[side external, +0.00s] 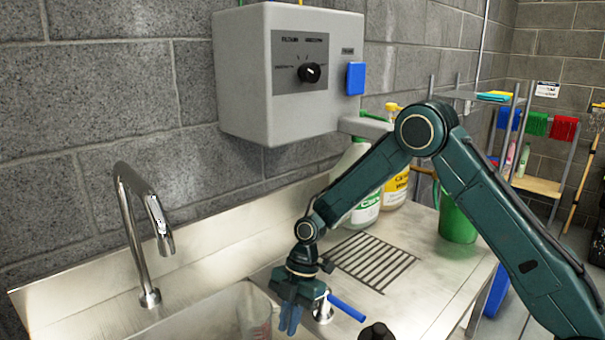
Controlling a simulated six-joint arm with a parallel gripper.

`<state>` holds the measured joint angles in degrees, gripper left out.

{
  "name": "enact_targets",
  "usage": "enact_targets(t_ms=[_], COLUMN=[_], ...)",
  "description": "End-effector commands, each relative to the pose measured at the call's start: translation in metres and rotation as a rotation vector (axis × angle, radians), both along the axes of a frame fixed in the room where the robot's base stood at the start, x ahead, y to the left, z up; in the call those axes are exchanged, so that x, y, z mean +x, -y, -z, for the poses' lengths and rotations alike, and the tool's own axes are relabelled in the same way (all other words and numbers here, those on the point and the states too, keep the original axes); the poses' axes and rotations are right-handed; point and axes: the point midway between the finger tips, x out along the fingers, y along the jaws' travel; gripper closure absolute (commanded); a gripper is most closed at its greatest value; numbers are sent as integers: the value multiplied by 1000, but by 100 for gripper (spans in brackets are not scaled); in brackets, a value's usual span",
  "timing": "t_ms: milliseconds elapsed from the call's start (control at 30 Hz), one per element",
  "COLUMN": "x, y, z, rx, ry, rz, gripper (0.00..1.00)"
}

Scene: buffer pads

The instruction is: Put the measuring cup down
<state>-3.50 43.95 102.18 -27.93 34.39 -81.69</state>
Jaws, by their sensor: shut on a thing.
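My gripper (290,322) points down at the front edge of the counter, just right of the sink basin, with its blue fingers close together. A clear piece with faint red marks, which looks like the measuring cup (264,331), shows at the bottom of the picture just left of the fingers. My gripper is shut on it, seemingly at its right side. Most of the cup is cut off by the frame or blends with the steel, so its base and what lies under it are hidden.
A sink basin (205,318) with a tall faucet (140,230) is at left. A blue lever (346,307) stands close right of my gripper. A slotted drain (370,262) lies clear behind. Bottles (365,212) and a green bucket (458,216) stand farther back.

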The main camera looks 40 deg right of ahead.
Motion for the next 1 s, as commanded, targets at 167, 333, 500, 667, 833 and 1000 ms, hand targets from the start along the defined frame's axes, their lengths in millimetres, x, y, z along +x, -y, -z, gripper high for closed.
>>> enact_targets(t_ms=[167, 333, 500, 667, 833, 1000], x=[0, 0, 1, 1, 1, 2], y=[0, 0, 0, 0, 0, 0], z=[0, -3, -16, -44, -92, -157], rx=[0, 0, 2, 1, 1, -1], ry=[0, 1, 4, 6, 9, 12], rz=[0, -1, 1, 1, -1, -2], gripper=[100, 100, 100, 100, 100, 100])
